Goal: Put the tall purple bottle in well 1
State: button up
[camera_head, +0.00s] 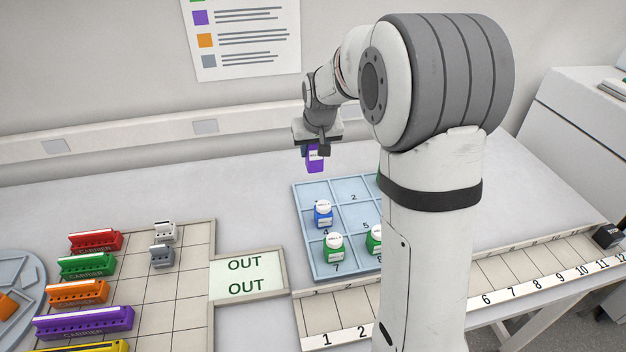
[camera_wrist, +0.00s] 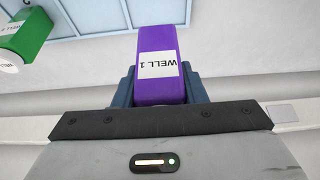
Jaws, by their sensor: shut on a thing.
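The purple bottle (camera_head: 315,158) is held in my gripper (camera_head: 317,147), raised above the back left part of the blue well tray (camera_head: 301,214). In the wrist view the bottle (camera_wrist: 160,91) shows a white label reading "WELL 1", upside down in the picture, between the two dark fingers. My gripper is shut on it. On the tray, a blue bottle (camera_head: 323,214) stands near the number 4 and a green bottle (camera_head: 334,247) near 7. The back left cell looks empty; its number is not readable. My arm hides the tray's right side.
Another green bottle (camera_head: 374,240) stands partly behind my arm. Coloured carriers, such as the purple carrier (camera_head: 84,322), and grey pieces (camera_head: 162,256) lie on the left grid. An OUT plate (camera_head: 247,276) and a numbered strip (camera_head: 345,336) are in front.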

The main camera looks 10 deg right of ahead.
aim_at(315, 171)
notch_tip(315, 171, down, 9)
jog(key=shift+p, duration=0.55)
jog(key=shift+f, duration=0.2)
jog(key=o, duration=1)
jog(key=shift+r, duration=0.15)
jog(key=shift+r, duration=0.2)
jog(key=b+v, duration=0.1)
jog(key=v, duration=1)
jog(key=s+r+g, duration=0.1)
jog(key=s, duration=2.7)
jog(key=shift+d+r, duration=0.2)
jog(key=shift+r, duration=0.2)
